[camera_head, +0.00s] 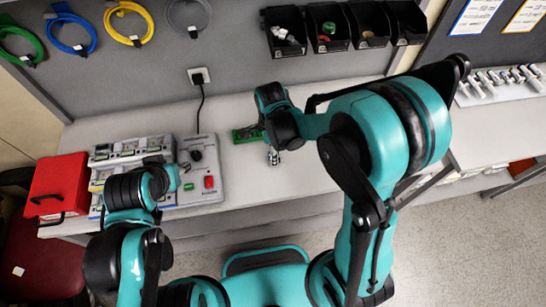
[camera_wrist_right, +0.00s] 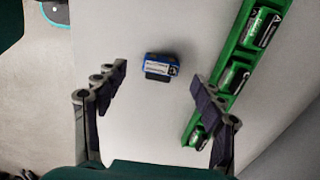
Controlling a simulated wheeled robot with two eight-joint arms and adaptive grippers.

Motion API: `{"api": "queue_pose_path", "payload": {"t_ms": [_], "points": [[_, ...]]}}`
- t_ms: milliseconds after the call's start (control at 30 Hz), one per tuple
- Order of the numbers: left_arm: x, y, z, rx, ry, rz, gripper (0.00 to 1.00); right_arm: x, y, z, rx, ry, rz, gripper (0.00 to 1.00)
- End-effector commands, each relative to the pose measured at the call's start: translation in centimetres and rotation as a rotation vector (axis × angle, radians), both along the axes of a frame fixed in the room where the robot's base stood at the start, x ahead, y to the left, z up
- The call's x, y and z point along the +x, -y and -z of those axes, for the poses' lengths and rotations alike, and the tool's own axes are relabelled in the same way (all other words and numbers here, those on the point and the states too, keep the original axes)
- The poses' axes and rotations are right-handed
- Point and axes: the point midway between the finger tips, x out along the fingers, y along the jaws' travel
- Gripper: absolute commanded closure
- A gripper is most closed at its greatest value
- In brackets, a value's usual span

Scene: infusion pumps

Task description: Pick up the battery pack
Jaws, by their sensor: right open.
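A small blue and black battery pack (camera_wrist_right: 161,68) with a white label lies on the pale tabletop in the right wrist view. My right gripper (camera_wrist_right: 159,75) is open and empty; the pack shows between its two spread fingers, farther off toward the table. In the head view the right gripper (camera_head: 273,157) points down over the bench, and I cannot make out the loose pack there.
The green holder (camera_head: 243,136) lies close behind the right gripper. A grey device with a red switch (camera_head: 203,180) and a red box (camera_head: 58,187) stand left on the bench. Black bins (camera_head: 329,27) hang on the wall.

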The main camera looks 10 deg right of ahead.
Motion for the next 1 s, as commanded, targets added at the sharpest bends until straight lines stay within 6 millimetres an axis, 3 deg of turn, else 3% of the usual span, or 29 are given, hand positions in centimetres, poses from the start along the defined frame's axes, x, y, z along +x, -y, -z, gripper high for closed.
{"api": "queue_pose_path", "payload": {"t_ms": [300, 567, 667, 800, 1000], "points": [[0.0, 0.0, 1.4, 0.000, 0.000, 0.000, 0.60, 0.2, 0.6, 4.5, 0.000, 0.001, -0.002, 0.31], [0.0, 0.0, 1.4, 0.000, 0.000, 0.000, 0.60, 0.2, 0.6, 4.8, 0.000, 0.001, -0.002, 0.31], [0.0, 0.0, 1.4, 0.000, 0.000, 0.000, 0.60, 0.2, 0.6, 4.7, 0.000, 0.001, -0.002, 0.52], [0.0, 0.0, 1.4, 0.000, 0.000, 0.000, 0.60, 0.2, 0.6, 4.7, 0.000, 0.001, -0.002, 0.87], [0.0, 0.0, 1.4, 0.000, 0.000, 0.000, 0.60, 0.2, 0.6, 4.7, 0.000, 0.001, -0.002, 0.93]]}}
